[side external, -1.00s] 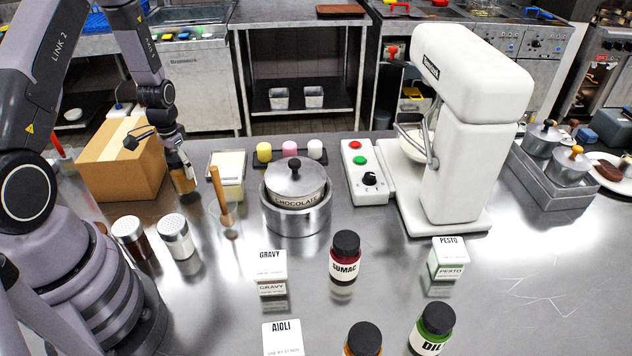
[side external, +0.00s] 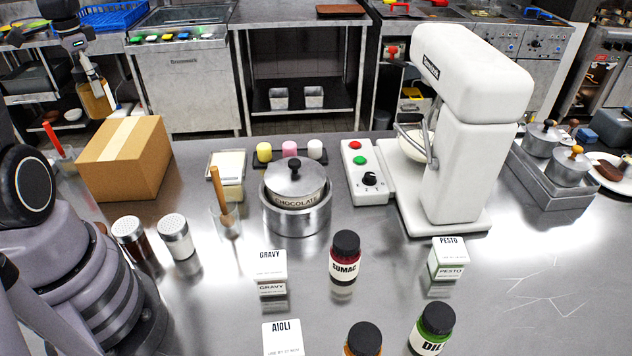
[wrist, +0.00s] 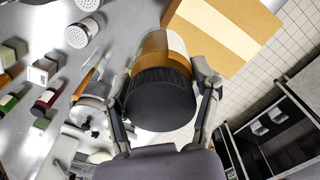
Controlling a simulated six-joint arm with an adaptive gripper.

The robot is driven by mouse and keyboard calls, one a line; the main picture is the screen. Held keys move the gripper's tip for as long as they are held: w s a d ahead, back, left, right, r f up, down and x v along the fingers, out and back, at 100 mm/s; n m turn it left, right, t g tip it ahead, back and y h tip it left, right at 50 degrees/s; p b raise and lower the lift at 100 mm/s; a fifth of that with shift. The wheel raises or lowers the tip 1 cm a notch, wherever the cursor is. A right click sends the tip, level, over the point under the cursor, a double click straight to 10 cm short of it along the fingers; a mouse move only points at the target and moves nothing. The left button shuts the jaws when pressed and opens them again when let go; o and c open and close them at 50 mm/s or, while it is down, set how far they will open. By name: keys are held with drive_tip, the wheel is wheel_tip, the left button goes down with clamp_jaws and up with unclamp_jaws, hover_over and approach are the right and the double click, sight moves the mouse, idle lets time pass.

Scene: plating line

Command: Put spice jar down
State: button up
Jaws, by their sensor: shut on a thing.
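The spice jar (wrist: 160,95) is amber with a black lid and a pale label, and its lid faces the wrist camera. My gripper (wrist: 160,82) is shut on it, with one finger on each side. In the side external view, the jar (side external: 97,103) hangs roughly upright, held by my gripper (side external: 91,82) above and behind the cardboard box at the upper left. Its label text cannot be read. Nothing shows touching the jar from below.
The cardboard box (side external: 125,160) stands at the counter's left. Two shakers (side external: 176,238), a chocolate pot (side external: 296,187), a sumac jar (side external: 345,258), a dill jar (side external: 432,328) and a white mixer (side external: 465,130) stand on the counter. The right front of the steel counter (side external: 540,290) is clear.

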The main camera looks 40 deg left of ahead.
drive_tip(key=shift+a+r, duration=0.1)
drive_tip(key=shift+a, duration=0.25)
drive_tip(key=shift+w+a+f, duration=1.35)
drive_tip(key=shift+a+f, duration=0.35)
drive_tip(key=shift+f, duration=0.4)
drive_tip(key=shift+w+a+f, duration=1.35)
drive_tip(key=shift+a+f, duration=0.35)
drive_tip(key=shift+f, duration=0.4)
drive_tip(key=shift+w+a+f, duration=1.35)
drive_tip(key=shift+a+f, duration=0.35)
drive_tip(key=shift+f, duration=0.4)
drive_tip(key=shift+f, duration=0.15)
drive_tip(key=o, duration=1.2)
drive_tip(key=shift+o, duration=0.2)
